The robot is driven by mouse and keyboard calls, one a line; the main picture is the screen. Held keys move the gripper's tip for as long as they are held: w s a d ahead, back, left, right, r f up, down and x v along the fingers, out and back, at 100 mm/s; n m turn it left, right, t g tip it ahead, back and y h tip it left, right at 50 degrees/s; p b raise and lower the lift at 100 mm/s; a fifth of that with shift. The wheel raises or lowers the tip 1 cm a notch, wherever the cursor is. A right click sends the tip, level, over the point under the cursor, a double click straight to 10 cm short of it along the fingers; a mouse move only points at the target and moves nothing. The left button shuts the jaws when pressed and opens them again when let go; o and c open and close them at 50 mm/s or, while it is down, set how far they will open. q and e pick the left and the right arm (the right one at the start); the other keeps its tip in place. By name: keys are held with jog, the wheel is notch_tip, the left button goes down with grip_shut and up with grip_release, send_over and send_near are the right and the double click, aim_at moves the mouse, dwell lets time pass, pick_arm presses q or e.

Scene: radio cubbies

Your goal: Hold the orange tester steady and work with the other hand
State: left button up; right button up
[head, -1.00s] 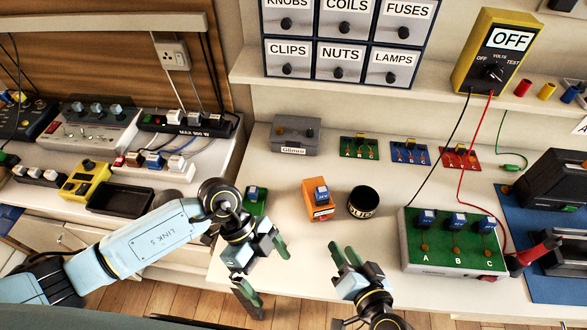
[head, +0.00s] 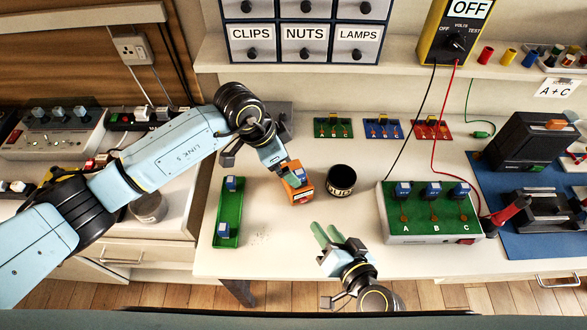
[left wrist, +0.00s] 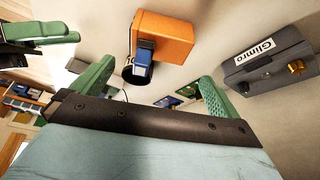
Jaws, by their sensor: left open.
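The orange tester (head: 301,194), with a blue switch on top, stands on the bench left of a black tin. My left gripper (head: 277,168) is at its back left side and partly covers it in the head view. In the left wrist view the tester (left wrist: 166,38) shows beyond and between the green fingertips (left wrist: 152,88), which are spread wide. I cannot tell whether a finger touches it. My right gripper (head: 329,236) is empty near the bench's front edge, its two green fingertips slightly apart, in front of the tester.
The black tin (head: 341,180) stands close right of the tester. A green tray (head: 229,201) with blue switches lies left. A green A-B-C switch box (head: 432,213) with meter leads is right. The grey Glimro box (left wrist: 268,68) is behind, mostly hidden by my arm in the head view.

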aim_at(304, 200)
pick_arm(q)
jog(key=x, duration=0.8)
jog(key=shift+f, duration=0.1)
jog(key=shift+c, duration=0.4)
jog(key=c, duration=0.7)
pick_arm(e)
grip_shut()
dwell(0.7)
